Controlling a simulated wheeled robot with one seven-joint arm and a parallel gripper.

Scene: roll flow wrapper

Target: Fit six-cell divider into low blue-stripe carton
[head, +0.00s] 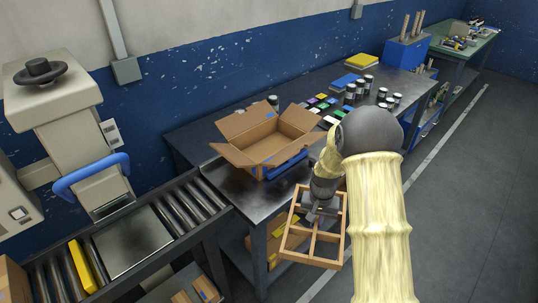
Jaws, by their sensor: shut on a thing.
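The low blue-stripe carton (252,155) stands on the dark bench with its flaps spread open. A blue mark shows on its front. Its visible inside looks empty. The six-cell divider (287,252), a light-brown wooden-looking grid, hangs off the bench's front edge, below and right of the carton. My gripper (318,214) is shut on the divider near its upper middle and holds it in the air, apart from the carton. My arm hides part of the bench behind it, and the fingertips are small and partly hidden.
Jars (368,82) and small coloured pieces stand on the bench behind. A roller conveyor (190,205) with a yellow bar (83,266) is at left. The bench's near corner is bare. Open floor lies at right.

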